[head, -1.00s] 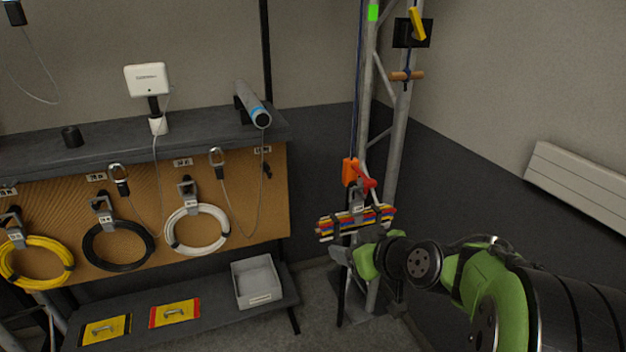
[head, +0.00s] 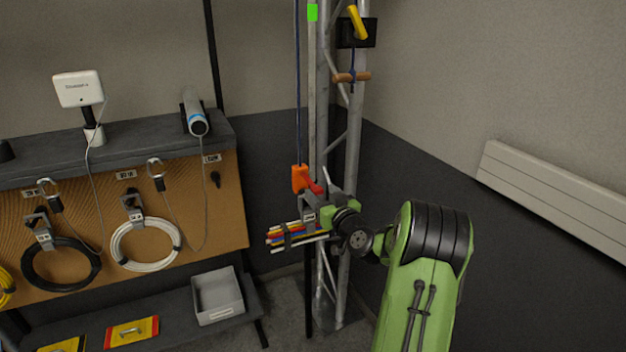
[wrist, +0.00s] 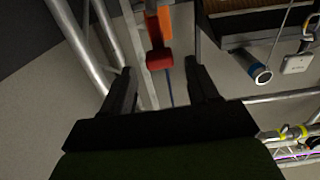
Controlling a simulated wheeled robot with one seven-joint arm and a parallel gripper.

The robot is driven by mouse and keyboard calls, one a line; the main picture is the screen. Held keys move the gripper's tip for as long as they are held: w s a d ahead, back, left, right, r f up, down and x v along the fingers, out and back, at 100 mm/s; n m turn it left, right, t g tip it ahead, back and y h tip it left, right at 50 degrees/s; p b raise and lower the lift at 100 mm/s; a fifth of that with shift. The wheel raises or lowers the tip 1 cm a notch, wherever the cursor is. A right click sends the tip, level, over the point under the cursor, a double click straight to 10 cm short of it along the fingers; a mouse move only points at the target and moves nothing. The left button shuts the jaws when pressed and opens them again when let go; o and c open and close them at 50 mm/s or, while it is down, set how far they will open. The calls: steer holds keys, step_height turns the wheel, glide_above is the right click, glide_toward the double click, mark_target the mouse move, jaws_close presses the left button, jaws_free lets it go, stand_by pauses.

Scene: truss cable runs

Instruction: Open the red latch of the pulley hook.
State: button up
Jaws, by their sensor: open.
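The orange pulley hook (head: 299,179) hangs on a blue rope beside the truss. Its red latch (head: 315,188) juts out to the right, close to my gripper (head: 322,197). In the wrist view my gripper (wrist: 160,70) has its two dark fingers spread apart. The red latch (wrist: 158,57) shows between the fingertips, with room on both sides, and the orange hook (wrist: 165,20) lies beyond it. I cannot tell whether the fingers reach as deep as the latch. My wrist partly covers the area below the hook in the head view.
A bundle of coloured cables (head: 284,239) sits just below the hook, left of my wrist. The metal truss (head: 350,150) stands right behind. A yellow lever (head: 357,22) and wooden handle (head: 351,76) are higher on it. A pegboard (head: 90,225) with coils is to the left.

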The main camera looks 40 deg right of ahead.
mark_target(315, 186)
steer(key=x, duration=0.5)
steer(key=shift+w+p, duration=0.35)
jaws_close()
